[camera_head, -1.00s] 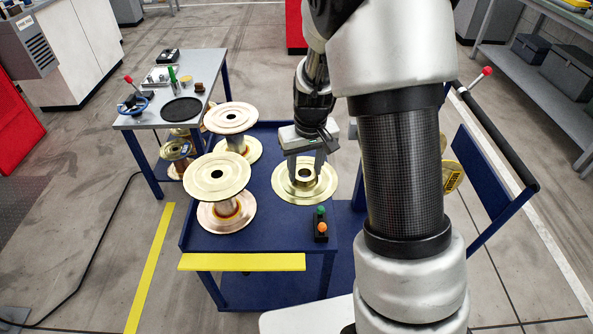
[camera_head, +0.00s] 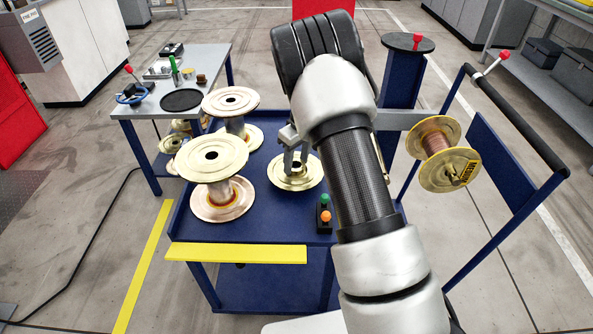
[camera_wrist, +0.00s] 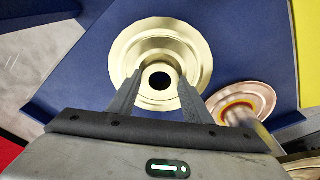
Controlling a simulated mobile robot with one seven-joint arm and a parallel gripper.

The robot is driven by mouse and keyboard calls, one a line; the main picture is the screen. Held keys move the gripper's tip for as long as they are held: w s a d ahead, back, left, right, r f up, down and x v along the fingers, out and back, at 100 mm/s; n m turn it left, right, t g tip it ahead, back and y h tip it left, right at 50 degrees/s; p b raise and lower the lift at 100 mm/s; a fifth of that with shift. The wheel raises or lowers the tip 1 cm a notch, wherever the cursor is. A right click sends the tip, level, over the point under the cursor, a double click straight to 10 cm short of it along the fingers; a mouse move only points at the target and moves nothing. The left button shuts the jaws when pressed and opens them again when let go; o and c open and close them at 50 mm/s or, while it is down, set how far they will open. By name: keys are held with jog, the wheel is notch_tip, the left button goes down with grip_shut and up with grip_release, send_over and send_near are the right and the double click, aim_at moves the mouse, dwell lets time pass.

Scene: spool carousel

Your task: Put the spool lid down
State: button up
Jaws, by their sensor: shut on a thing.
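The spool lid (camera_head: 296,183) is a round, pale brass disc with a raised hub and a dark centre hole. It lies flat over the blue cart top (camera_head: 262,222), right of the spools. In the wrist view the lid (camera_wrist: 160,48) fills the upper middle. My gripper (camera_head: 295,165) points down with its fingers on the lid's hub. In the wrist view my gripper (camera_wrist: 159,80) has one finger on each side of the hole. The lid looks at or very near the cart surface; I cannot tell whether it touches.
Two upright spools (camera_head: 211,158) (camera_head: 231,102) stand left of the lid. A button box (camera_head: 325,214) is close at its front right. A wound spool (camera_head: 437,155) is mounted on the right beside a blue frame. A grey side table (camera_head: 190,75) stands back left.

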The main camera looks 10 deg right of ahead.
aim_at(297, 165)
jog(key=shift+f, duration=1.65)
jog(key=shift+f+b, duration=0.15)
jog(key=shift+b, duration=0.25)
jog(key=o, duration=1.5)
